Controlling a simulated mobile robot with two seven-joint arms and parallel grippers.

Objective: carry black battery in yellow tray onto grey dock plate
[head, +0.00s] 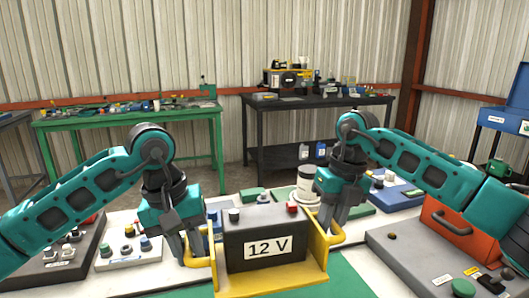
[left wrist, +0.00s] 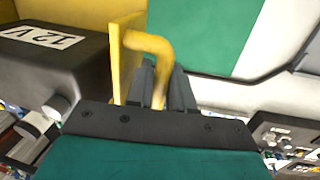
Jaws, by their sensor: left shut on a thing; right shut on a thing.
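The black battery (head: 265,238), marked 12 V, stands upright in the yellow tray (head: 272,286) at the lower middle of the head view. The battery's side also shows in the left wrist view (left wrist: 60,65). My left gripper (head: 188,258) is shut on the tray's left handle; in the left wrist view its fingers (left wrist: 162,98) close around the bent yellow handle (left wrist: 150,44). My right gripper (head: 332,236) is shut on the tray's right handle. I cannot tell whether the tray touches the surface below. I cannot pick out the grey dock plate with certainty.
A green mat (head: 345,278) lies on the white bench around the tray. A grey panel (head: 400,250) with an orange box (head: 458,230) is at right. Control boxes with knobs (head: 128,250) sit at left. Green and black tables stand further back.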

